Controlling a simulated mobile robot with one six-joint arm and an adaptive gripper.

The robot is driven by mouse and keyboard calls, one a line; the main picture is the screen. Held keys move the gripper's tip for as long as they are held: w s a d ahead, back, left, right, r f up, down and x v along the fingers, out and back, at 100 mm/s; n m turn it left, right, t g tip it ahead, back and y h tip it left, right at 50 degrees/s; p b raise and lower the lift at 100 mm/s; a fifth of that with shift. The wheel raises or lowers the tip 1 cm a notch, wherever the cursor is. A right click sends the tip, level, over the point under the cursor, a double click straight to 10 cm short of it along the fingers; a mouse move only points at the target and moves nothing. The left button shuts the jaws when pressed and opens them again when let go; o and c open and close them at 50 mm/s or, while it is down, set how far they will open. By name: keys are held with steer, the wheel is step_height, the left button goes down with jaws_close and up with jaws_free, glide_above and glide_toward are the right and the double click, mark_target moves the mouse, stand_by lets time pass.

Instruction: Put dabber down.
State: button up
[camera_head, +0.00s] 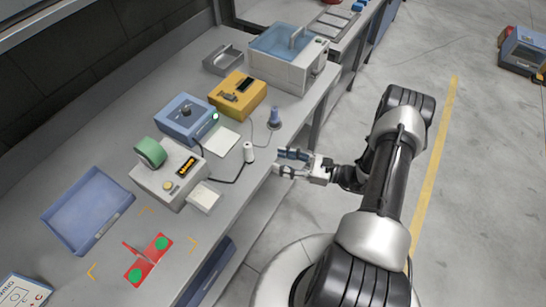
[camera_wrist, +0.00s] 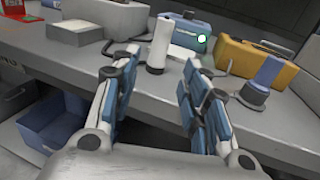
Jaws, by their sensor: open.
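A white upright cylinder (camera_head: 249,152) stands on the grey bench near its front edge, with a dark cord beside it. In the wrist view the white cylinder (camera_wrist: 161,42) shows in the gap between my fingers, beyond the fingertips. A blue upright cylinder (camera_head: 274,117) on a round base stands farther along the bench; the blue cylinder is also in the wrist view (camera_wrist: 267,73), right of my fingers. I cannot tell which one is the dabber. My gripper (camera_head: 282,161) is open and empty at the bench's front edge, apart from the white cylinder.
Behind stand a beige device (camera_head: 168,174) with a green roll, a blue device (camera_head: 186,118) and a yellow device (camera_head: 238,94). A blue tray (camera_head: 88,210) and a red plate with green discs (camera_head: 147,258) lie at left. Bare bench (camera_head: 221,216) shows front left.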

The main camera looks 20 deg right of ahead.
steer(key=s+a+r+n+g+h, duration=0.1)
steer(key=s+a+r+n+g, duration=0.1)
steer(key=a+r+n+g, duration=0.4)
steer(key=s+a+r+n+g+h, duration=0.1)
steer(key=s+r+n+g, duration=0.15)
steer(key=r, duration=0.55)
steer(key=s+a+r+n+g+h, duration=0.1)
steer(key=s+a+r+n+g, duration=0.1)
steer(key=a+r+n+g, duration=0.35)
steer(key=s+d+r+n+t+h, duration=0.3)
steer(key=s+r+n+t+h, duration=0.4)
steer(key=s+r+n+h, duration=0.4)
step_height(320, 180, up, 2)
steer(key=s, duration=0.3)
steer(key=shift+d+r+n, duration=0.2)
steer(key=shift+r+n, duration=0.05)
steer(key=shift+n, duration=0.15)
steer(key=shift+f, duration=0.1)
